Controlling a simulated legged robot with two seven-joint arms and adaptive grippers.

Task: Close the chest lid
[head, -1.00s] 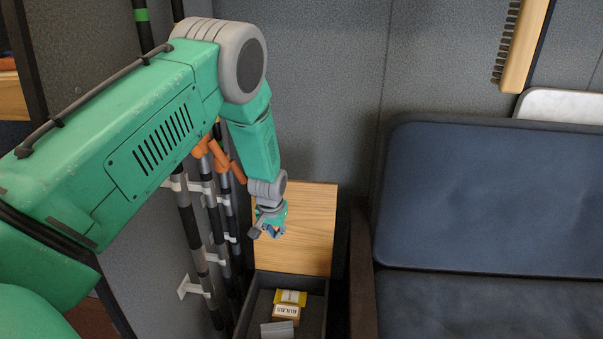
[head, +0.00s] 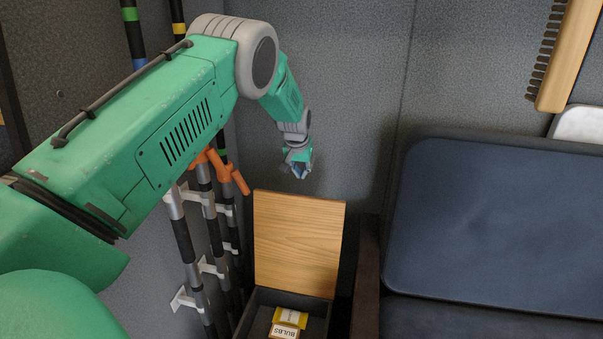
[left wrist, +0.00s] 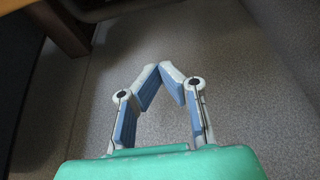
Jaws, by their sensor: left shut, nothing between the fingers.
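The chest (head: 322,322) is a dark box at the bottom of the head view, and its wooden lid (head: 297,245) stands raised at the back. Inside lie a yellow box (head: 291,317) and a box marked BULBS (head: 284,332). My left gripper (head: 300,174) is above the lid's top edge, apart from it in the picture. In the left wrist view its fingertips (left wrist: 165,70) come together with nothing held. My right gripper is out of view.
Several poles in white wall clips (head: 210,268) stand left of the chest, with an orange handle (head: 232,172) near them. A dark blue padded seat (head: 500,230) with a dark side frame (head: 366,280) is on the right. A wooden comb-like rack (head: 567,55) hangs above it.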

